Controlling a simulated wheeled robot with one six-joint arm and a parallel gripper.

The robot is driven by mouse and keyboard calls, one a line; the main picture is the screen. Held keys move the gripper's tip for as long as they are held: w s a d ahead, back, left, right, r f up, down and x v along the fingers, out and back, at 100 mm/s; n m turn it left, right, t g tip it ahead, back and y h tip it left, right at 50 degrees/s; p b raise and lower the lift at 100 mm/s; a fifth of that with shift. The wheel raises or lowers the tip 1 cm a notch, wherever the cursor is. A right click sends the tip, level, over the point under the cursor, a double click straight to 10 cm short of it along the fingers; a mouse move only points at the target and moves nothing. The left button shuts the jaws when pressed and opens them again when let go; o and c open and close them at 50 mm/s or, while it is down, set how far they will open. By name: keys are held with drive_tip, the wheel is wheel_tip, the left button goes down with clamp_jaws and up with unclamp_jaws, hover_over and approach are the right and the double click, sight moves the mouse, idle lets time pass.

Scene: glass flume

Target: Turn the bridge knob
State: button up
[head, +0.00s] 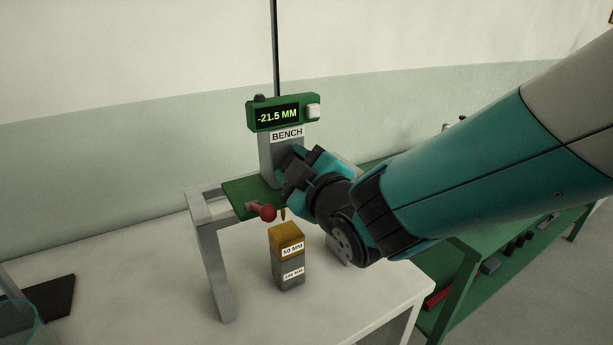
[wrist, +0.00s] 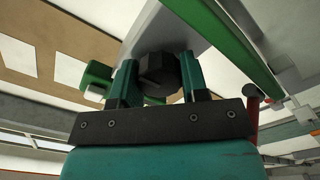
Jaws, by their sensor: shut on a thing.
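The bridge knob (wrist: 157,70) is dark and faceted, and sits between my two fingers in the wrist view. My gripper (wrist: 157,84) is shut on it, with one finger on each side. In the head view my gripper (head: 297,167) reaches in from the right against the grey post (head: 273,158), and the knob is mostly hidden there. The green readout (head: 278,113) above the post shows -21.5 MM. A label on the post reads BENCH.
A red ball handle (head: 267,212) sticks out from the green bridge (head: 243,193). A brass and grey block stack (head: 288,268), its upper label 50 MM, stands under a small brass tip (head: 282,214). A green bench (head: 462,270) is at right.

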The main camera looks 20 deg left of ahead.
drive_tip(key=n+b, duration=0.4)
drive_tip(key=n, duration=0.1)
drive_tip(key=shift+f+n, duration=0.15)
drive_tip(key=shift+n, duration=0.25)
drive_tip(key=n+b, duration=0.2)
drive_tip(key=n, duration=0.2)
drive_tip(key=shift+n+b, duration=0.4)
drive_tip(key=shift+s, duration=0.1)
drive_tip(key=o, duration=0.9)
drive_tip(key=shift+a, duration=0.1)
drive_tip(key=shift+o, duration=0.2)
drive_tip(key=shift+s+d, duration=0.1)
drive_tip(key=shift+d, duration=0.15)
drive_tip(key=b+v, duration=0.4)
drive_tip(key=v, duration=1.3)
